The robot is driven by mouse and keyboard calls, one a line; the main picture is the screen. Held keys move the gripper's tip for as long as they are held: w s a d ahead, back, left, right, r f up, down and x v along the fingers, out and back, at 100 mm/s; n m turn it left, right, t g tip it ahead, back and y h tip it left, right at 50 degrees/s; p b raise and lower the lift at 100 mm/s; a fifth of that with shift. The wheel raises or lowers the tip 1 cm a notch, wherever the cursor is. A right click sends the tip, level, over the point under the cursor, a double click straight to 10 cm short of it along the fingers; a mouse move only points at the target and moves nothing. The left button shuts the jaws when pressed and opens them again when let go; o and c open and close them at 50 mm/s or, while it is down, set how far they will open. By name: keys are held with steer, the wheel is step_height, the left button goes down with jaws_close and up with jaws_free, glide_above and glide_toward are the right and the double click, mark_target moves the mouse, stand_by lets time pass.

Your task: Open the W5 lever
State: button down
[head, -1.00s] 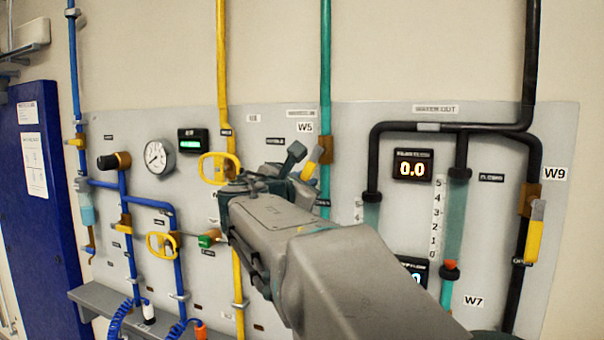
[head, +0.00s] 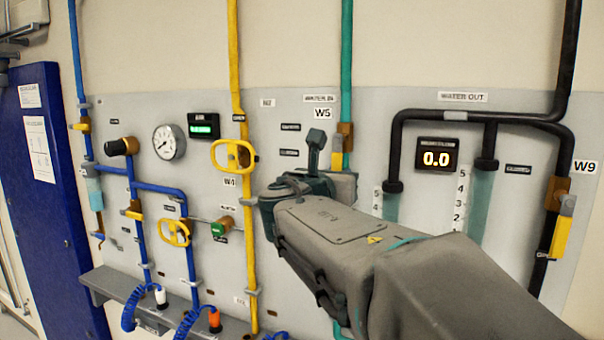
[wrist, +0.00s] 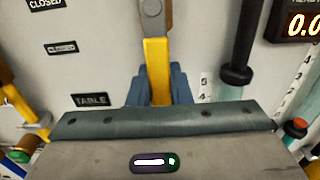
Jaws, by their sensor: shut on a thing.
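The W5 lever has a yellow handle (wrist: 157,62) below a grey upper part, and hangs roughly straight down in the wrist view. My gripper (wrist: 161,90) is shut on the handle, with a blue finger on each side of it. In the head view my gripper (head: 317,158) is in front of the lever, below the W5 label (head: 322,113). The handle's lower end is hidden by my gripper.
A yellow pipe with a yellow round handle (head: 233,155) stands left of my gripper. Black pipes, a red-lit display (head: 437,158) and the W9 lever (head: 560,235) are to the right. A grey shelf (head: 165,310) juts out low at the left.

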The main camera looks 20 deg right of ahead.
steer(key=c, duration=1.3)
jaws_free()
steer(key=shift+s, duration=0.1)
steer(key=b+v, duration=0.2)
steer(key=v, duration=1.2)
steer(key=s+d+f+m+g+y, duration=0.25)
steer(key=f+m, duration=0.35)
steer(key=f, duration=0.3)
steer(key=s+d+f+m+g+y, duration=0.15)
steer(key=f+m+g, duration=0.35)
steer(key=f, duration=0.5)
steer(key=s+a+f+m+g+y, duration=0.1)
steer(key=s+f+m+y, duration=0.1)
steer(key=f+m, duration=0.3)
steer(key=s+a+f+m+g+y, duration=0.1)
steer(key=s+f+m+y, duration=0.2)
steer(key=f+m, duration=0.2)
steer(key=s+a+f+m+g+y, duration=0.1)
steer(key=s+a+f+m+y, duration=0.1)
steer(key=f+m, duration=0.3)
steer(key=shift+s+f+m+y, duration=0.25)
steer(key=shift+s+m, duration=0.4)
steer(key=shift+m, duration=0.45)
